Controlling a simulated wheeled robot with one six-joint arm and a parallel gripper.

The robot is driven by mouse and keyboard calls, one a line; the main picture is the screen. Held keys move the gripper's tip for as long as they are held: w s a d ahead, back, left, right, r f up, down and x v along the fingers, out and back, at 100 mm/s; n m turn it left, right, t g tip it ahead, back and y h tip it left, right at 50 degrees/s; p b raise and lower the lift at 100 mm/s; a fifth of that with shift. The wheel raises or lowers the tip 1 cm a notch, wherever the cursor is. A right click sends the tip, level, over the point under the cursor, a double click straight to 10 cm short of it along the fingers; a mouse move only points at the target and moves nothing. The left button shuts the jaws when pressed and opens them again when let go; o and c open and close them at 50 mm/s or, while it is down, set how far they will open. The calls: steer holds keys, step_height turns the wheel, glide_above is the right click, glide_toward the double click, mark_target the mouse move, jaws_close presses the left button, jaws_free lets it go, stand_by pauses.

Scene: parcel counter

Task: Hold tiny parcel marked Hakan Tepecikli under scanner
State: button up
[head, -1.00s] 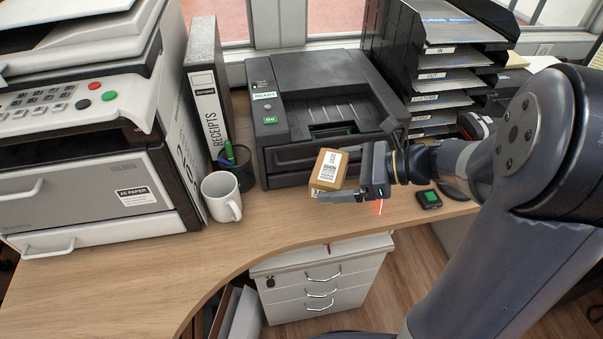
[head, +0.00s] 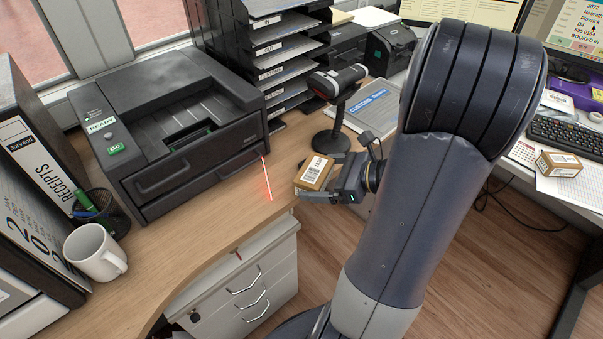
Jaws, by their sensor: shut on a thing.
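My gripper (head: 335,186) is shut on a small brown parcel (head: 311,178) with a white barcode label on it. The name on the label is too small to read. The parcel is held in the air near the front edge of the counter. The scanner (head: 338,82) stands on a dark round-based stand behind the parcel and slightly to its right, with a gap between them. A red scan line (head: 267,180) falls on the printer's corner and the counter, left of the parcel.
A black printer (head: 165,125), a white mug (head: 95,252) and a pen cup (head: 95,213) stand at the left. A tray rack (head: 275,50) is behind. A second small parcel (head: 558,164) lies by the keyboard (head: 570,140) at the right. Counter (head: 225,215) in front of the printer is clear.

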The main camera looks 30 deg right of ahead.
steer(key=shift+w+a+b, duration=0.15)
steer(key=shift+w, duration=0.9)
steer(key=shift+w+a+b, duration=0.1)
steer(key=shift+w+a, duration=0.1)
steer(key=shift+w, duration=0.85)
steer(key=shift+w+a+b, duration=0.15)
steer(key=shift+w, duration=0.9)
